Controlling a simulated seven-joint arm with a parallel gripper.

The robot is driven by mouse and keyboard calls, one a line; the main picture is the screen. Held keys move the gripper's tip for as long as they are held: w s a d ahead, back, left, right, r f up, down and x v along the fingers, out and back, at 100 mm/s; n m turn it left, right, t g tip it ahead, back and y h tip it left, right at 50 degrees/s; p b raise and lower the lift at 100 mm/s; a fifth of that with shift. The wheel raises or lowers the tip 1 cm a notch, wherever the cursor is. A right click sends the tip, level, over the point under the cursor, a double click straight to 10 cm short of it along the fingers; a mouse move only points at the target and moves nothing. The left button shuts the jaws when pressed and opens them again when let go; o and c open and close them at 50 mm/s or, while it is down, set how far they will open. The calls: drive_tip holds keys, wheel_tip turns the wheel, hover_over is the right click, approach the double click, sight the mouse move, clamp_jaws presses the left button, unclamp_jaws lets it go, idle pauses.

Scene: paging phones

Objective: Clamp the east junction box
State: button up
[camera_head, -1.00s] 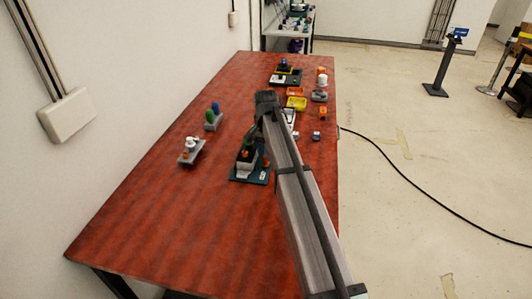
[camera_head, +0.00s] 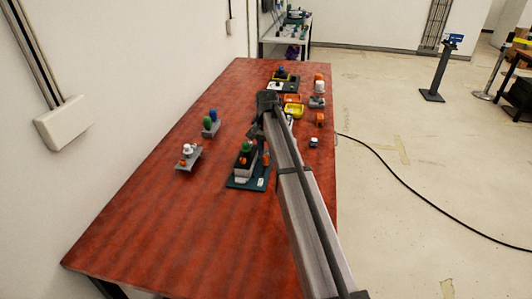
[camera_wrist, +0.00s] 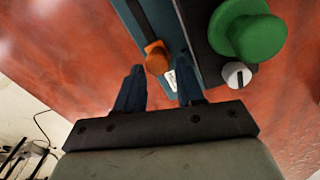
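A teal base plate (camera_head: 240,183) on the red table carries a dark and grey box (camera_head: 243,168) with a green knob on top. The wrist view shows the green knob (camera_wrist: 248,35) at the upper right beside a small white slotted knob (camera_wrist: 237,75). An orange-tipped lever (camera_wrist: 157,58) stands to the left of them; orange also shows beside the box in the head view (camera_head: 266,158). My gripper (camera_wrist: 160,64) is open, with its two dark fingers apart around or just short of the orange tip. I cannot tell if they touch it.
Left of the base are a grey block with white knobs (camera_head: 188,158) and one with green and blue knobs (camera_head: 211,124). Yellow (camera_head: 295,111) and orange bins, a black tray and small parts stand farther back. The near left table is clear.

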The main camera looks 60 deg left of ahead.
sight(267, 155)
drive_tip(key=shift+s+d, duration=0.1)
drive_tip(key=shift+s, duration=0.05)
drive_tip(key=shift+r, duration=0.25)
wheel_tip(267, 155, up, 13)
drive_tip(key=shift+r, duration=0.15)
idle(0.8)
